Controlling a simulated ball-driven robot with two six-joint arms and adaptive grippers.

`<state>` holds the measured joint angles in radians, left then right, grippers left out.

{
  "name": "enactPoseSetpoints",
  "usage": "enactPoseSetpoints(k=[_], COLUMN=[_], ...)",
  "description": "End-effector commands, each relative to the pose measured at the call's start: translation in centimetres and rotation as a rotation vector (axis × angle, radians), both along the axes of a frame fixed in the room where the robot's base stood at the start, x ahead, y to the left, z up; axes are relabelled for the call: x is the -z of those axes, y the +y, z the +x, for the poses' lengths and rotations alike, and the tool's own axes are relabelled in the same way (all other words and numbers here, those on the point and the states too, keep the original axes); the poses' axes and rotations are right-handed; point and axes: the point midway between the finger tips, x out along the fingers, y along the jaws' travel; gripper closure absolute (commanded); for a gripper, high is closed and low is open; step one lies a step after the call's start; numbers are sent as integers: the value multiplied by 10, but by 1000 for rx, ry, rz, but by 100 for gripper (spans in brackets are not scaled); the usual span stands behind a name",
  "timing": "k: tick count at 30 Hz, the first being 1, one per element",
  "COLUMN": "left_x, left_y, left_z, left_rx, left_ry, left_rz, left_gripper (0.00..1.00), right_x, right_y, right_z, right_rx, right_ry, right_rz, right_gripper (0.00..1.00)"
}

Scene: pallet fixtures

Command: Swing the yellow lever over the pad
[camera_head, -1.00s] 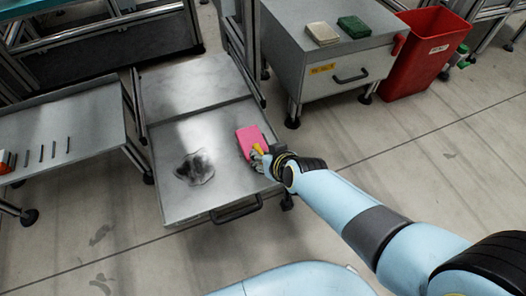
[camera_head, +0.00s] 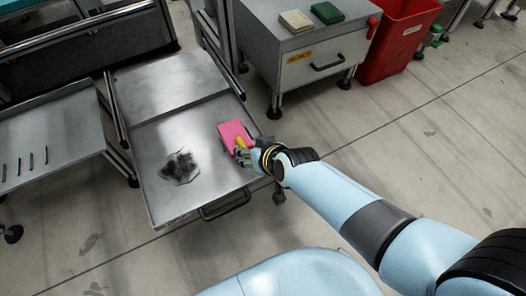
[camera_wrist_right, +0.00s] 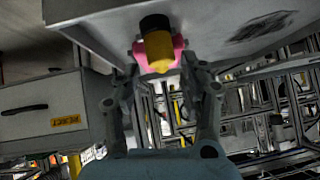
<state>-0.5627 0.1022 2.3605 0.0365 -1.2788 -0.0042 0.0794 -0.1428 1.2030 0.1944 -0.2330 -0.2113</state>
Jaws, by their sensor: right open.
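The yellow lever (camera_head: 241,142) stands by the near right part of the pink pad (camera_head: 231,131) on the metal pallet plate (camera_head: 155,130). In the right wrist view the lever (camera_wrist_right: 158,52) has a black end and pink (camera_wrist_right: 180,44) shows beside it. My right gripper (camera_head: 242,155) is at the lever, its fingers partly hidden behind the wrist in the head view. In the wrist view the open right gripper (camera_wrist_right: 160,78) has one finger on each side of the lever's line, with gaps; contact cannot be told. My left gripper is out of view.
A dark smudge (camera_head: 180,167) marks the plate, and a black handle (camera_head: 225,204) sits on its front edge. A drawer cabinet (camera_head: 318,62) with light and green blocks and a red bin (camera_head: 397,42) stand behind right. A side tray (camera_head: 45,135) is at left.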

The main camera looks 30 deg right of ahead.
Motion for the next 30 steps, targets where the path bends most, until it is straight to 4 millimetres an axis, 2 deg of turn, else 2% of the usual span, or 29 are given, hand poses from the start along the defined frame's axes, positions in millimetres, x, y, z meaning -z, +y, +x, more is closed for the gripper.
enactPoseSetpoints(k=[6,13,19,30], left_x=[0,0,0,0], left_y=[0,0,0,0], left_z=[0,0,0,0], left_rx=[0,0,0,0], left_ry=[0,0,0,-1], left_rz=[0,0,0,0], left_gripper=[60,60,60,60], right_x=[-31,-58,-67,-67], right_y=[-6,-12,-13,-13], right_z=[-33,-60,-68,-68], right_rx=[1,1,1,0], right_ry=[0,0,-2,-1], right_rz=[-1,-2,-2,-1], right_gripper=[57,57,57,57])
